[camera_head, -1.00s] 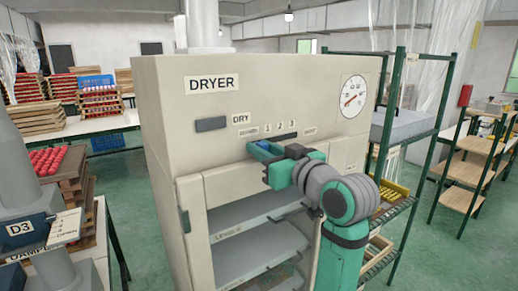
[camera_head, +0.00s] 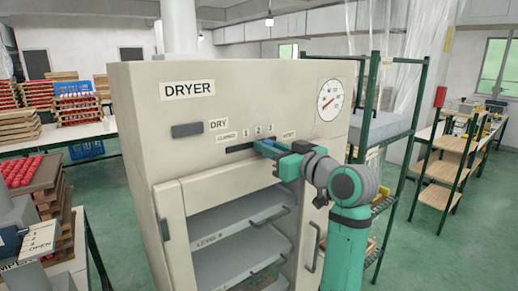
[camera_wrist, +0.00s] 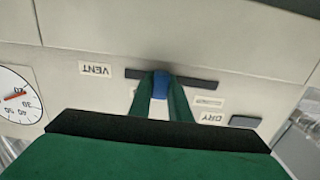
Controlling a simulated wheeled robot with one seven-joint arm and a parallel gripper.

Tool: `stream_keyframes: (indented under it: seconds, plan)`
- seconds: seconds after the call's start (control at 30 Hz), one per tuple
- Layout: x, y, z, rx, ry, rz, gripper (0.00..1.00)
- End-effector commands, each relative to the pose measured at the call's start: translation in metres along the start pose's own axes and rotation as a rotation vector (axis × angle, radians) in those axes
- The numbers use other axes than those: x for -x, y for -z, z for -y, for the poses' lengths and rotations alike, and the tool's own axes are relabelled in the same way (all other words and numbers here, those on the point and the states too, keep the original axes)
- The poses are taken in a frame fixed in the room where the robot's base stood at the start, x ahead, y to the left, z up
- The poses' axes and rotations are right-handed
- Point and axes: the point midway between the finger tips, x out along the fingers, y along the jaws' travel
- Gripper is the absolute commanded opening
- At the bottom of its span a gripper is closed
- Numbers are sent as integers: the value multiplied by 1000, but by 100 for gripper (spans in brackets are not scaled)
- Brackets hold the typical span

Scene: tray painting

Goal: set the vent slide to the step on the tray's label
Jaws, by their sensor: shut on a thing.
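The vent slide is a dark slot (camera_head: 238,149) on the cream dryer front, under the marks 1, 2 and 3. Its blue knob (camera_wrist: 160,86) shows near the middle of the slot in the wrist view. My gripper (camera_wrist: 160,92) is shut on this knob, a green finger on each side. In the head view my gripper (camera_head: 264,147) covers the slot's middle and right, below about the 2 and 3, so the exact step cannot be told. The VENT label (camera_wrist: 95,69) shows upside down in the wrist view. No tray label is readable.
The dryer (camera_head: 250,85) has a DRY plate, a round dial (camera_head: 330,99) and open shelves (camera_head: 237,212) below the panel. A green rack (camera_head: 402,150) stands to its right. Trays of red pieces (camera_head: 22,170) are at left.

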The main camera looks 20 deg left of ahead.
Motion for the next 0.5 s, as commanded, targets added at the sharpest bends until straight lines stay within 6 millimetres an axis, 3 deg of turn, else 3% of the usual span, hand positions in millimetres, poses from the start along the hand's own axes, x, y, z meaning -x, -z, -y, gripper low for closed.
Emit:
stream_keyframes:
  seconds: [0.17, 0.2, 0.27, 0.5]
  plan:
    - [1, 2, 0, 2, -2, -4, 0]
    - [1, 2, 0, 2, -2, -4, 22]
    - [1, 2, 0, 2, -2, -4, 36]
    - [0, 1, 1, 1, 0, -2, 36]
